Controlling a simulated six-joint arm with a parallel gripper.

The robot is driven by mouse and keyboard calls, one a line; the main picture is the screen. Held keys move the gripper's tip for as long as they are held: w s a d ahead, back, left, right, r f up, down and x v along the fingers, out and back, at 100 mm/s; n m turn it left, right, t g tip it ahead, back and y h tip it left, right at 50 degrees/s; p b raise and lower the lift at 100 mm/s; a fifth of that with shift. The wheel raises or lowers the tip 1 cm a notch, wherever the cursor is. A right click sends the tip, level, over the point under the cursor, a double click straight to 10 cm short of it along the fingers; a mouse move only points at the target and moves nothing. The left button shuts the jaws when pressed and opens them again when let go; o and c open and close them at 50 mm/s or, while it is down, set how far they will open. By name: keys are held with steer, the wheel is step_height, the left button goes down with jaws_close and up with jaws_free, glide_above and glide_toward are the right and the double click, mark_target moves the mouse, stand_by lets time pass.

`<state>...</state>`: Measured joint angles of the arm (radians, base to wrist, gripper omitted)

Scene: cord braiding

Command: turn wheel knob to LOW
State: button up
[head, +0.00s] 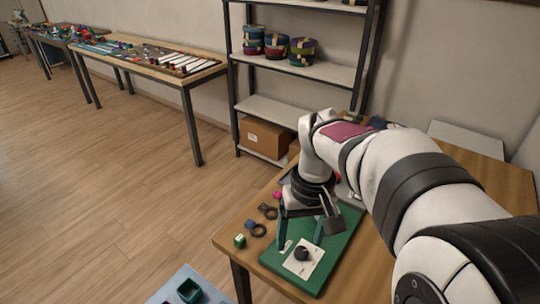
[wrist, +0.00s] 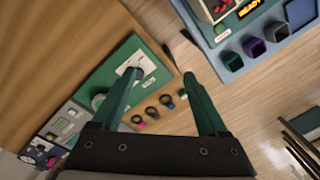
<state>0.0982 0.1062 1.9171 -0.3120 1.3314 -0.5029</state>
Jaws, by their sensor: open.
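A black knob (head: 301,254) stands on a white plate with small dark markings at the near end of a green board (head: 336,248). The markings and the knob's setting are too small to read. In the wrist view the white plate (wrist: 127,64) shows beside the left fingertip, which hides part of the plate and knob area. My gripper (head: 300,241) has two dark green fingers, spread apart with nothing between them. It hangs over the green board, just behind the knob in the head view. In the wrist view my gripper (wrist: 164,75) is also open and empty.
A green cube (head: 240,240), dark rings (head: 258,230) and a pink piece (head: 277,194) lie left of the board. A blue tray (head: 163,291) with a dark green cup (head: 189,290) is at the front.

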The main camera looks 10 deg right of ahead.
mark_target(301, 251)
steer(key=w+d+f+n, duration=0.3)
steer(key=w+d+f, duration=0.15)
steer(key=w, duration=0.55)
steer(key=shift+h, duration=0.3)
step_height(301, 251, down, 16)
steer(key=shift+c, duration=0.3)
jaws_close()
